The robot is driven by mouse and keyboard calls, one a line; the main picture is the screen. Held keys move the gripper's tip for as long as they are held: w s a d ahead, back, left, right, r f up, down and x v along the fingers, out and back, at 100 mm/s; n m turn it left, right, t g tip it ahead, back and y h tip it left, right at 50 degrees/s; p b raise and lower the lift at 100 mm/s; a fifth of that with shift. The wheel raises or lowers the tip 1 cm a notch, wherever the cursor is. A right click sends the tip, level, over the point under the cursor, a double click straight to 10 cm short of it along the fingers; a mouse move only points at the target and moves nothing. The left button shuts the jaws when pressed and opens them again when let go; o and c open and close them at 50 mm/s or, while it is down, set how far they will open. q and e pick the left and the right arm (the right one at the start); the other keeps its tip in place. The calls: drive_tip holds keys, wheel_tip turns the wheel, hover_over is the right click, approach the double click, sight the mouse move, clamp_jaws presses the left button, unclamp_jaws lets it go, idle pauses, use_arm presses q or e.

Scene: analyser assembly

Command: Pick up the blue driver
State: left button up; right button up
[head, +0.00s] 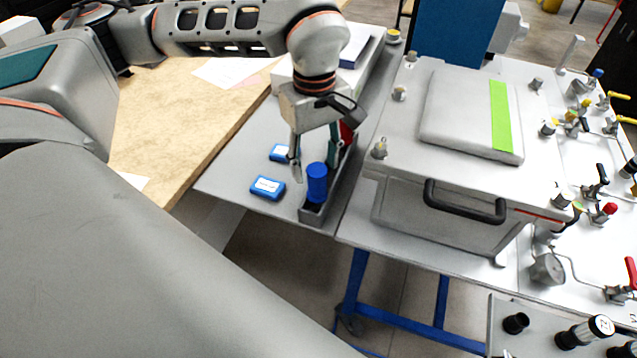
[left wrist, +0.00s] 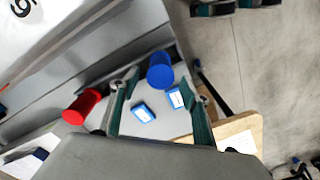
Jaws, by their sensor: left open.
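The blue driver (head: 317,183) shows as a blue cylinder standing upright at the near end of a narrow grey holder (head: 313,214). In the left wrist view the blue driver (left wrist: 160,72) appears just beyond the fingertips, between them and toward the right one. My left gripper (head: 315,163) points down above and slightly behind the driver, its fingers spread and empty. The fingers also frame the left wrist view (left wrist: 152,87). Contact with the driver cannot be made out. My right gripper is not in view.
A red driver (left wrist: 82,107) stands farther along the holder, partly hidden behind a finger in the head view (head: 347,132). Two blue-and-white boxes (head: 268,188) (head: 280,153) lie left of the holder on the grey table (head: 233,180). A grey lidded case (head: 450,190) stands to the right.

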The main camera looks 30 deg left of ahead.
sight(317, 181)
use_arm(q)
drive_tip(key=f, duration=0.3)
drive_tip(key=shift+s+d+f, duration=0.15)
drive_tip(key=shift+d+f, duration=0.2)
drive_tip(key=shift+f, duration=0.6)
clamp_jaws()
